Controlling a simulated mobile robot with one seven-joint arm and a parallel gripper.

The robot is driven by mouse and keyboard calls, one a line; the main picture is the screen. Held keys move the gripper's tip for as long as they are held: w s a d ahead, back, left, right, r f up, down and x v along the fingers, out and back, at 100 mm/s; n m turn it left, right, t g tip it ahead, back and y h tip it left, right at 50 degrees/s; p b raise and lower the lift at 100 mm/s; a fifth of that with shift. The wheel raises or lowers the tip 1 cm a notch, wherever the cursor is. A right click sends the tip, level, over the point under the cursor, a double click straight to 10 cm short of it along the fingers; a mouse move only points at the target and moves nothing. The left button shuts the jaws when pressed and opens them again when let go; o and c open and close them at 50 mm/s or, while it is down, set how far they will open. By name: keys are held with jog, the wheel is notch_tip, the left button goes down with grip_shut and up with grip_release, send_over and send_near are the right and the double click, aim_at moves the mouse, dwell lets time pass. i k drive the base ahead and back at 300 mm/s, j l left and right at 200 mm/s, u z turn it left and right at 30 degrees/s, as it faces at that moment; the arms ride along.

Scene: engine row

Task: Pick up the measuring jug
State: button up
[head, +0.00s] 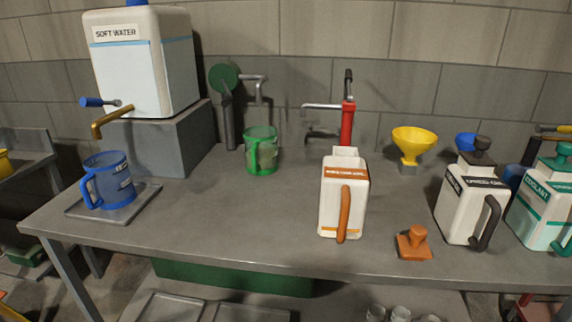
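Two jugs with handles stand on the grey workbench (240,215). A blue jug (116,178) with pale markings stands upright on a flat grey tray at the left, below the tap of the water tank. Its handle faces left and toward me. A green see-through jug (261,150) stands upright farther back, left of the middle. I cannot tell which one the task means by the measuring jug. My gripper is not in view.
The soft water tank (150,65) sits on a grey block (180,140). A white canister with orange handle (343,195) stands mid-bench, an orange stopper (414,243) beside it. Right are a red pump (347,125), yellow funnel (413,143), black-handled canister (470,205) and coolant canister (540,210).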

aim_at(260, 142)
jog(key=i+z, duration=0.35)
jog(key=i, duration=0.75)
